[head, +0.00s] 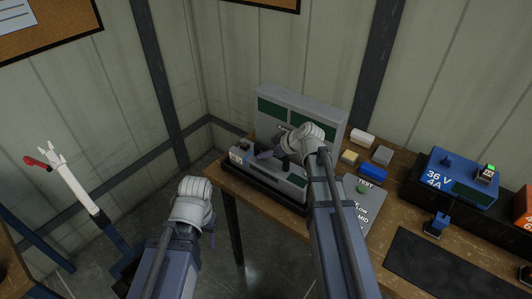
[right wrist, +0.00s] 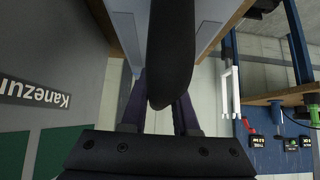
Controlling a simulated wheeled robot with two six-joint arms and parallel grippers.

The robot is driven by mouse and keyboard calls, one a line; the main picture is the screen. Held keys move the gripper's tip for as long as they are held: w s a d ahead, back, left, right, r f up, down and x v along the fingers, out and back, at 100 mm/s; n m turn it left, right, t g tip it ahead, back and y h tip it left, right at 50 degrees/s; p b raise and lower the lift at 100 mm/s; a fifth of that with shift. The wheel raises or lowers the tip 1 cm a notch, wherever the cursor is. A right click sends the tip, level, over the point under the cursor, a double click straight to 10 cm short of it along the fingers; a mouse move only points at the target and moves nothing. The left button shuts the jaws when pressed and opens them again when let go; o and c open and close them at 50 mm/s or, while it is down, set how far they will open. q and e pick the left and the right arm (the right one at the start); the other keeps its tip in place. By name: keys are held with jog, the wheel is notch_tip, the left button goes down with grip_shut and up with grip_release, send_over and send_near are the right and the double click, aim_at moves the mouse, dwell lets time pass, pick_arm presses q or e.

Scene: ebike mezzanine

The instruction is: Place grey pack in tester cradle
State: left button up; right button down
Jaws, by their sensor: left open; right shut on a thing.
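The grey pack (head: 291,184) is long and lies in front of the tester (head: 330,126), over the black cradle (head: 262,192) at the table's left end. I cannot tell whether it rests fully in the cradle. My right gripper (head: 268,156) is shut on the pack's dark handle; in the right wrist view the dark handle (right wrist: 170,50) runs between the fingers, with the pack's pale body behind it. My left gripper (head: 208,226) is open and empty, off the table's near left edge, its fingers mostly hidden by its wrist.
Small white, yellow, grey and blue blocks (head: 373,173) lie right of the tester. A grey TEST panel (head: 366,205) with a green button is beside my right arm. A blue 36 V unit (head: 457,178) and a dark mat (head: 430,268) are further right. A white-and-red stand is at left.

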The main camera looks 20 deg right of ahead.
jog(key=shift+f+b, duration=0.55)
jog(key=shift+f, duration=0.3)
jog(key=shift+r, duration=0.1)
jog(key=c, duration=0.7)
grip_release()
jog(key=shift+s+d+r+p, duration=0.15)
jog(key=shift+s+r+p, duration=0.15)
jog(key=shift+r+p, duration=0.15)
jog(key=p+v, duration=0.7)
jog(key=v, duration=0.2)
jog(key=shift+s+d+r, duration=0.15)
jog(key=shift+s+r, duration=0.1)
jog(key=shift+s+d+r+p, duration=0.3)
jog(key=shift+s+p, duration=0.05)
jog(key=s+a+f+m+g+h, duration=0.1)
jog(key=s+a+f+g+h, duration=0.1)
jog(key=s+a, duration=0.3)
jog(key=s+a+f+m+g+h, duration=0.1)
jog(key=s+a+f+g+h, duration=0.1)
jog(key=s+a, duration=0.4)
jog(key=s+a+f+m+g+h, duration=0.1)
jog(key=s+a+f+g+h, duration=0.1)
jog(key=s+a, duration=0.4)
jog(key=shift+s+a+f+m+g+h, duration=0.2)
jog(key=shift+a+m+g+h, duration=0.25)
jog(key=shift+a+g, duration=0.3)
